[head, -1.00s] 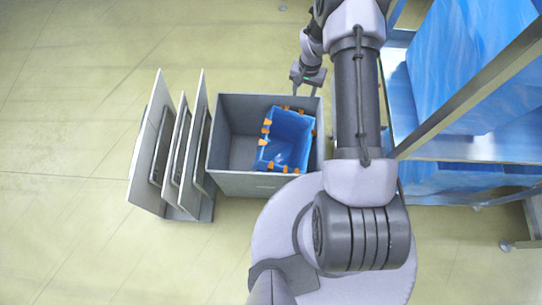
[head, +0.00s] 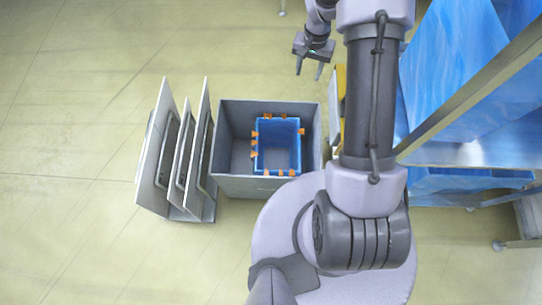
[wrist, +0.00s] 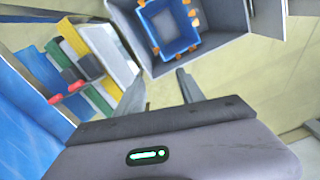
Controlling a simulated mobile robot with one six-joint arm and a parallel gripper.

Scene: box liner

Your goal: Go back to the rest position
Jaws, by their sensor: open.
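My gripper (head: 309,68) is open and empty in the head view, above and behind the far right corner of the grey box. Its two fingers also show apart in the wrist view (wrist: 163,92), with nothing between them. The grey box (head: 231,125) stands open on the floor. A blue liner with orange clips (head: 280,150) sits inside it, toward the box's right side. The wrist view shows the blue liner (wrist: 170,28) in the box too, clear of my fingers.
Several grey panels (head: 172,150) stand upright in a rack left of the box. A metal rack with blue sheets (head: 450,75) is at the right. The wrist view shows a tray (wrist: 110,50) with yellow, green and red-tipped items. Floor at the left is clear.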

